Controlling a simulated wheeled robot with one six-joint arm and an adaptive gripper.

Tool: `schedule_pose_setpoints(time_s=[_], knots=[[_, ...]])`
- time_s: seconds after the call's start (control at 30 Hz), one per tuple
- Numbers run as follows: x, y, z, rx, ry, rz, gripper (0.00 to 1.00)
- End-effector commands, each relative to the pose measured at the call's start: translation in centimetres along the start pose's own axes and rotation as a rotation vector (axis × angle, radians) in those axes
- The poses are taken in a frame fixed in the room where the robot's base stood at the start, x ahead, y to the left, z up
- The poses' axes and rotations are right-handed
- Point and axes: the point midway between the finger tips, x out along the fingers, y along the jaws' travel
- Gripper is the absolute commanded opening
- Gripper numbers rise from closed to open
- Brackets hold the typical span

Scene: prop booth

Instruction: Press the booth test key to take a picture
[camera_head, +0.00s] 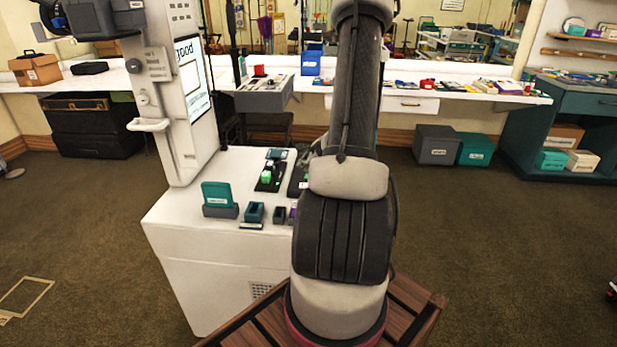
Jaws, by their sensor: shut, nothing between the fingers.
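The white booth stands at left, with a tall column (165,95) whose lit screen (190,75) shows the word "good". On its white counter (180,215) a dark key unit with a bright green block (267,174) sits left of my arm. A second dark unit (296,180) beside it is partly hidden by my arm. I cannot tell which of these is the test key. My arm rises through the middle of the view and leaves at the top. My gripper is not seen.
A teal holder (219,199) and small dark teal block (253,213) stand on the counter's front. Behind, a grey box with a red piece (264,93) projects from the long white shelf (420,90). Grey (436,144) and teal (475,149) bins stand on the floor.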

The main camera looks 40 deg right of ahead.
Motion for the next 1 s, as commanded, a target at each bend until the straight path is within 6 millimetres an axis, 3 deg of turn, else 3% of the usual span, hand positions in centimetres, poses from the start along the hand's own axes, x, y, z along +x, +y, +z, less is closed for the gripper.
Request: schedule_pose_setpoints(time_s=[0.5,1.0], knots=[[-3.2,-2.4,2.4,-0.002,0.000,-0.001,0.00],[-3.3,-2.4,2.4,0.000,0.000,-0.001,0.00]])
